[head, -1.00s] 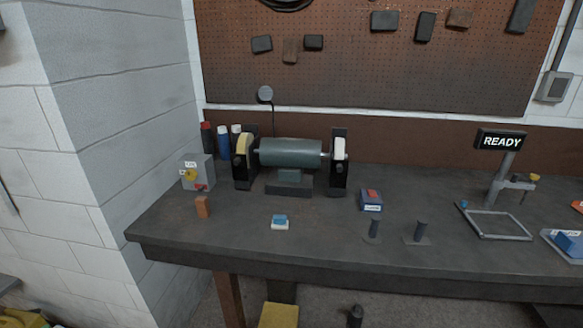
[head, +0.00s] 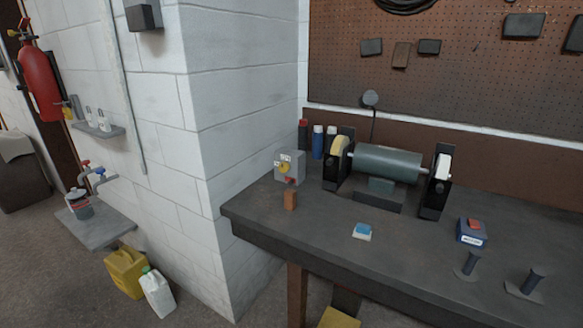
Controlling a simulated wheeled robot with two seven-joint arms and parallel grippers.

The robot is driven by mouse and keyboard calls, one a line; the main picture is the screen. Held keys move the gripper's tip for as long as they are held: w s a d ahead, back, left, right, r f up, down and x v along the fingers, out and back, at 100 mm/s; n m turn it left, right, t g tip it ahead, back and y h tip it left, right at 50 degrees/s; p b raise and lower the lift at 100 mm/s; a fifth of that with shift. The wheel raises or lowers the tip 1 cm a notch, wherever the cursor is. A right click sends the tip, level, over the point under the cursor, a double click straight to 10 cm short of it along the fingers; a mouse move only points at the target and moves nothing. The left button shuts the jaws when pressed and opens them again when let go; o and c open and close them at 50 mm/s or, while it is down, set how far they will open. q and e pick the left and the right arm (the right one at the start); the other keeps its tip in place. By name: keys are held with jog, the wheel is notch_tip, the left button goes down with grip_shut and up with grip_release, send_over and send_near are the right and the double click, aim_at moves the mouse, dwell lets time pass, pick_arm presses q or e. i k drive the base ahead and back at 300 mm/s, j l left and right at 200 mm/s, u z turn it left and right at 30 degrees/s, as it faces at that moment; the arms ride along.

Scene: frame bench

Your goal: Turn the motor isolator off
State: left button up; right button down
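A small grey box (head: 289,155) with a yellow rotary knob (head: 285,168), a red part below it and small white labels stands at the left end of the bench, near the white block wall. It looks like the motor isolator; the label text is too small to read. A bench grinder (head: 388,163) with a grey motor body stands to its right, with a pale wheel at each end. Neither of my grippers shows in the head view.
An orange-brown block (head: 290,200) stands in front of the grey box. A blue-and-white item (head: 362,231) and a blue box with a red top (head: 471,232) lie on the dark bench (head: 330,255). Yellow (head: 125,271) and white (head: 157,292) jugs stand on the floor at left.

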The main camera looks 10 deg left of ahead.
aim_at(283, 166)
jog(key=i+j+z, duration=0.7)
jog(key=i+l, duration=0.05)
